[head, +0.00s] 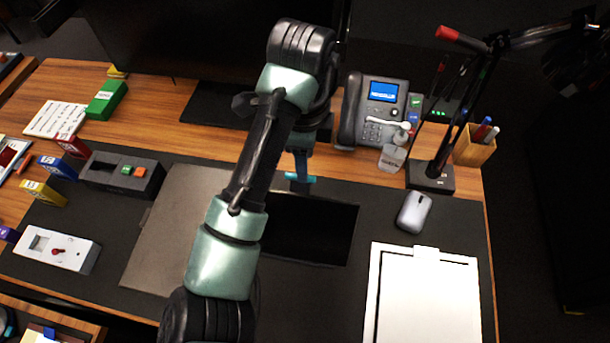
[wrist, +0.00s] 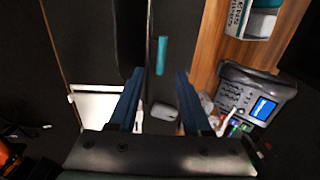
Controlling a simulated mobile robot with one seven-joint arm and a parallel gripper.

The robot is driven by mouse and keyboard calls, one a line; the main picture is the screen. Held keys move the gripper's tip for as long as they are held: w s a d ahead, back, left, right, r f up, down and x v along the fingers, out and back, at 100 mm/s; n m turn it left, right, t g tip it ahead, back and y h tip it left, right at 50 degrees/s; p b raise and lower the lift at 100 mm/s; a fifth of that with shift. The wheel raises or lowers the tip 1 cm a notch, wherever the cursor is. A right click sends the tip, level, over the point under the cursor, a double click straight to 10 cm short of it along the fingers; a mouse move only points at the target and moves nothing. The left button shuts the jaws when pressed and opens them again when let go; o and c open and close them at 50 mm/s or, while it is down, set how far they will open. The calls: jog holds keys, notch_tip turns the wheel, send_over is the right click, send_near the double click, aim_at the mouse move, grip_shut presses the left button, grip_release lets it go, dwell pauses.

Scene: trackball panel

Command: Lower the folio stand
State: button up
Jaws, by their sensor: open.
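The folio lies on the dark desk mat in the head view, with a grey cover (head: 150,240) at left and a black panel (head: 315,235) at right, partly hidden by my arm. A teal bar (head: 300,181) shows at the panel's far edge. In the wrist view the teal bar (wrist: 162,55) is ahead of the fingertips, between their lines, beside a dark edge-on panel (wrist: 130,40). I cannot tell how steeply the panel tilts. My gripper (wrist: 158,75) is open and empty. In the head view my gripper (head: 301,166) is just above the teal bar, partly hidden by the arm.
A mouse (head: 413,212) and white clipboard (head: 425,300) lie right of the folio. A dark box (head: 122,175) and white switch box (head: 57,249) are at left.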

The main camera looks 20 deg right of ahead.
notch_tip(320, 180, down, 6)
jog(key=shift+w+d+r, duration=0.1)
jog(key=shift+w+d, duration=0.05)
grip_shut()
dwell(0.3)
dwell(1.2)
